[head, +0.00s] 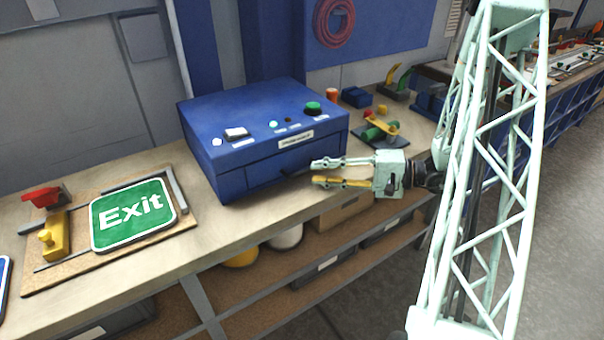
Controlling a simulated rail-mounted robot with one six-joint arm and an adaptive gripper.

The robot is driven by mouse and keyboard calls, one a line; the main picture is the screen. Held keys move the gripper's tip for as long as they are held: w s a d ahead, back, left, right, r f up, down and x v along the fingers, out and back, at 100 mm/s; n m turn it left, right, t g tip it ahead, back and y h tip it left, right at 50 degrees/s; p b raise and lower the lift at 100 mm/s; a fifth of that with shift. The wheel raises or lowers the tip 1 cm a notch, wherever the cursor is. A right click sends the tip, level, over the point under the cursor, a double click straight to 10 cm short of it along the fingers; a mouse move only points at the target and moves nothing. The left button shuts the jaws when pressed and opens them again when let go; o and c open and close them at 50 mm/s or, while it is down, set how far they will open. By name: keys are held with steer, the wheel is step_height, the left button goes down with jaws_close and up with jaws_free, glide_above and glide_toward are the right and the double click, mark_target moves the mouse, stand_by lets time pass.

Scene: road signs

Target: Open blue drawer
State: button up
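The blue box (240,122) stands on the workbench, with buttons and labels on its top. Its front holds the blue drawer (262,171), which looks closed. A dark handle (297,172) sticks out from the drawer's front. My gripper (315,172) is in front of the drawer, pointing left, with one pale finger above and one yellow finger below. The fingers are apart, with a gap between them. The fingertips are close to the handle's right end; whether they touch it I cannot tell.
A green Exit sign (133,213) lies on a board at the left, near a yellow clamp (56,236) with a red part (42,197). Small coloured parts (378,130) sit right of the box. Shelves with bins (322,268) lie under the workbench (225,235).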

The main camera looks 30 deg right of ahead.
mark_target(305, 172)
steer(key=shift+x, duration=3.05)
steer(key=shift+c, duration=0.2)
jaws_close()
